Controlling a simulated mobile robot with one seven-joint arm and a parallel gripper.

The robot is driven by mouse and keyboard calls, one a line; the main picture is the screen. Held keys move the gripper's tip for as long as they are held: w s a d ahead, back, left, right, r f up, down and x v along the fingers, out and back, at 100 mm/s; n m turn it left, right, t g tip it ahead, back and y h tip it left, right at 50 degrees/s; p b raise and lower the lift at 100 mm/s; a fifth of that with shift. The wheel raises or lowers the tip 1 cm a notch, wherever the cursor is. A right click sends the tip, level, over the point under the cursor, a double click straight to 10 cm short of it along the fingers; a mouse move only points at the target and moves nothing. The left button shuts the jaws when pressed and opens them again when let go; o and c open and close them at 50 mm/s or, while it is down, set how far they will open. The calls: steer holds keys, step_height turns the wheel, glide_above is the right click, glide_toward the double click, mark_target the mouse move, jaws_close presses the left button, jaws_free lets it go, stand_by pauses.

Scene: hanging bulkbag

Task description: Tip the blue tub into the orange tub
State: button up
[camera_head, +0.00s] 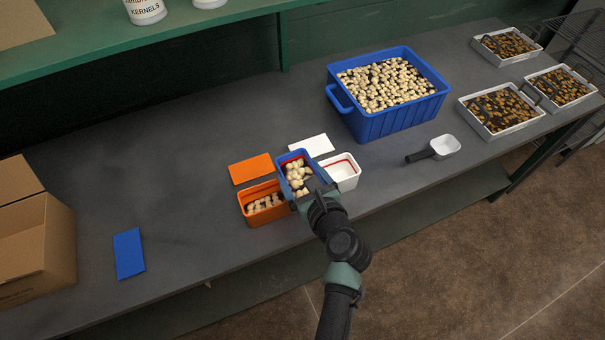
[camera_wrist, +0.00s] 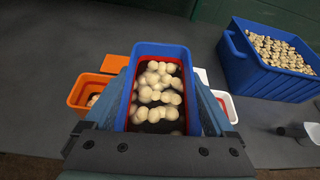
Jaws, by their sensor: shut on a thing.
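The small blue tub (camera_head: 283,158) holds several pale round pieces and has a red line inside its rim. My gripper (camera_head: 309,189) is shut on the blue tub, which also shows between the fingers in the wrist view (camera_wrist: 161,48). The blue tub looks held above the counter, roughly upright, between the orange tub and a white tub. The orange tub (camera_head: 262,217) stands just left of it with some pale pieces inside. In the wrist view the orange tub (camera_wrist: 77,98) is partly hidden by my gripper.
A white tub (camera_head: 347,178) stands close on the right. Orange (camera_head: 250,169), white (camera_head: 311,145) and blue (camera_head: 129,253) flat pieces lie on the counter (camera_head: 190,205). A large blue crate (camera_head: 400,122) of pale pieces, a scoop (camera_head: 445,147) and filled trays (camera_head: 490,126) are farther right. A cardboard box (camera_head: 50,240) stands left.

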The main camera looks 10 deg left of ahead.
mark_target(284, 203)
steer(key=shift+s+a+r+n+t+h, duration=0.15)
steer(key=shift+s+a+n+h, duration=0.1)
steer(key=shift+a+n, duration=0.15)
steer(key=shift+s+a+r+n+t+h, duration=0.2)
steer(key=shift+a+n+h, duration=0.1)
steer(key=shift+a, duration=0.15)
stand_by(0.6)
steer(key=shift+s+a+n+t+h+b, duration=0.35)
steer(key=shift+a+n+t+b, duration=0.15)
steer(key=shift+n+b, duration=0.65)
steer(key=shift+s+a+f+n+t+h+b, duration=0.1)
steer(key=shift+f+n+t+h+b, duration=0.15)
steer(key=shift+n+t+h+b, duration=0.65)
stand_by(1.2)
steer(key=shift+s+a+f+n+b, duration=0.1)
steer(key=shift+a+f+n+b, duration=0.1)
steer(key=shift+n+b, duration=0.6)
steer(key=shift+s+a+f+n+b, duration=0.1)
steer(key=shift+f+n+b, duration=0.15)
steer(key=shift+b, duration=1.05)
steer(key=shift+s+a+f+n+t+b, duration=0.1)
steer(key=shift+f+n+t+b, duration=0.45)
steer(key=shift+n, duration=0.35)
stand_by(0.3)
